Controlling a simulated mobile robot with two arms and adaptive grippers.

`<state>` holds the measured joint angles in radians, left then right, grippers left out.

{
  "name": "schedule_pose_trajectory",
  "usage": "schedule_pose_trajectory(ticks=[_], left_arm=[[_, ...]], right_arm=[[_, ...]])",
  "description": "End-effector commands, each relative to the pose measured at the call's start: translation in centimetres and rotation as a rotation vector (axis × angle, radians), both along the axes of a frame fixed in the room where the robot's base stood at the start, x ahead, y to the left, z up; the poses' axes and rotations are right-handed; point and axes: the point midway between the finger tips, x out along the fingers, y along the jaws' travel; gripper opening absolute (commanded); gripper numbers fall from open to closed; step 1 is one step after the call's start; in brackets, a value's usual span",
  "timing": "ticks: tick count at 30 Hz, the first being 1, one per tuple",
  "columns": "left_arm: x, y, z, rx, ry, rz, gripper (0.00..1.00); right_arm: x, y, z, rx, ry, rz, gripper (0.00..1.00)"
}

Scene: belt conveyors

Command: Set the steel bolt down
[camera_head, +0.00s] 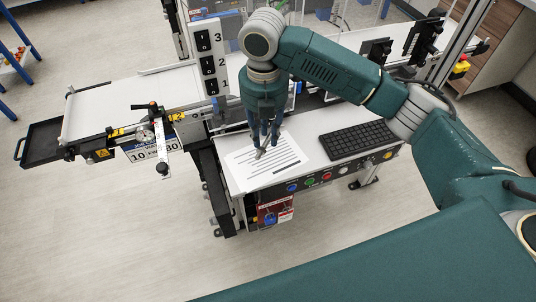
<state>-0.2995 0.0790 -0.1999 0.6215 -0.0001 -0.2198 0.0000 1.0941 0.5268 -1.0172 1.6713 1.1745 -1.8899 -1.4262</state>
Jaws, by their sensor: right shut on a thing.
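My right gripper (264,143) points down over a printed paper sheet (250,172) on the white worktop of the conveyor station. It is shut on a small, thin, greyish thing at its fingertips, which I take to be the steel bolt (259,154). The bolt is small and partly hidden by the fingers. I cannot tell whether it touches the paper. My left gripper is not in view.
A black keyboard (352,139) lies on the worktop right of the paper. A numbered switch panel (208,58) stands behind the gripper at left. A white conveyor belt (125,97) extends left, with a black tray (42,143) at its end. Coloured buttons line the worktop's front.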

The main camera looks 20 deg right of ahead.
Motion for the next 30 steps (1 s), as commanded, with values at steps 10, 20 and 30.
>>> schedule_pose_trajectory(ticks=[10,20,30], left_arm=[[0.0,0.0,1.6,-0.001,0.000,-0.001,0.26],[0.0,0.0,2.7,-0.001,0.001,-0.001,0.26],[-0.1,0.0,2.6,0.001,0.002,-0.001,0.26]], right_arm=[[0.0,0.0,-6.4,-0.001,0.001,-0.002,0.00],[-0.1,0.0,-10.4,0.000,0.001,-0.003,0.00],[0.0,0.0,-11.0,0.000,-0.001,-0.001,0.00]])
